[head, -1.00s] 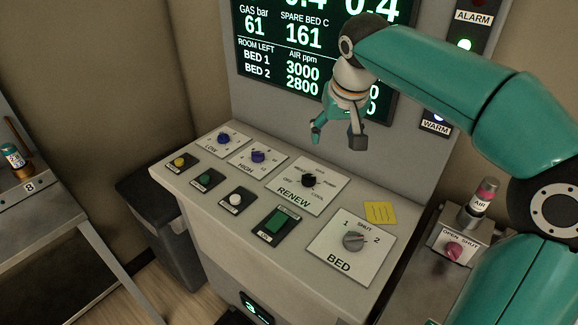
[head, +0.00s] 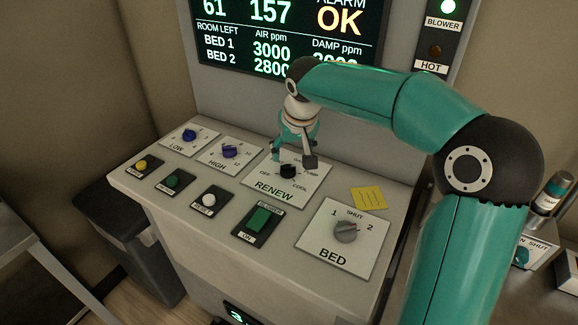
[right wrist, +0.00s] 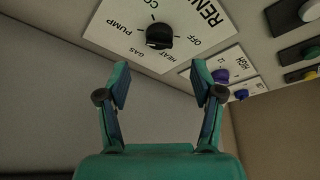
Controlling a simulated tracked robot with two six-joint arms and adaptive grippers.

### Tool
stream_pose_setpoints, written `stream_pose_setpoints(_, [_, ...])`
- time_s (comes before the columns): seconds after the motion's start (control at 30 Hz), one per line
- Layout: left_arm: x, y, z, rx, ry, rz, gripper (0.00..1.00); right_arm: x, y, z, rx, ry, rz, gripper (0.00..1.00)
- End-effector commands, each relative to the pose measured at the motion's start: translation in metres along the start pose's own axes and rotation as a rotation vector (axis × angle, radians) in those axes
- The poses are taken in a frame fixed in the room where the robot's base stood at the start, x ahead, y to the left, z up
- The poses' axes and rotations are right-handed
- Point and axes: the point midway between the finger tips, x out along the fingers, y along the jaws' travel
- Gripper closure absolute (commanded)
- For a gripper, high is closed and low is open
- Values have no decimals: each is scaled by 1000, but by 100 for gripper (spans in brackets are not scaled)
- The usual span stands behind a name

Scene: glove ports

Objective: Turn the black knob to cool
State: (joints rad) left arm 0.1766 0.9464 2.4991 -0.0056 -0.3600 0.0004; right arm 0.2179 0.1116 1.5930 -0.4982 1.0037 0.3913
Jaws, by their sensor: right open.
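The black knob (head: 288,171) sits on the white RENEW plate (head: 275,189) of the sloping console. In the right wrist view the knob (right wrist: 159,36) has OFF, HEAT, GAS, PUMP and a partly cut-off COOL label around it. I cannot tell for sure which label it points at. My right gripper (head: 293,158) is open and empty, just behind and above the knob in the head view. In the right wrist view the open fingers (right wrist: 161,75) stand apart, with the knob beyond the gap between their tips and not touched. My left gripper is not in view.
Blue LOW (head: 189,136) and HIGH (head: 229,152) knobs lie left of RENEW. A grey BED knob (head: 346,231), a green BLOWER switch (head: 258,219) and a yellow note (head: 369,198) are near. The display (head: 285,30) stands behind the console. My right arm spans the right side.

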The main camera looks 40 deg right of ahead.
Motion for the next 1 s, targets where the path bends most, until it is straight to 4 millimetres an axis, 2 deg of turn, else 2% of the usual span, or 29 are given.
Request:
stream_pose_setpoints(0.03, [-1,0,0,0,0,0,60,13,1,1,0,-6,3,34])
stream_pose_setpoints(0.2, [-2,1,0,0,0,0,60,47,0,0,0,-4,1,34])
stream_pose_setpoints(0.4, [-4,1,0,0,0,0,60,74,0,0,-1,-2,1,34])
stream_pose_setpoints(0.6, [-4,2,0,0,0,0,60,84,-1,0,-1,0,-1,34])
stream_pose_setpoints(0.83, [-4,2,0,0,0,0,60,84,-1,0,-1,1,-1,34])
stream_pose_setpoints(0.87, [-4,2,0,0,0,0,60,84,-1,0,-1,1,-1,35])
stream_pose_setpoints(1.0, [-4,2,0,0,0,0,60,84,-2,-1,-1,1,-1,59])
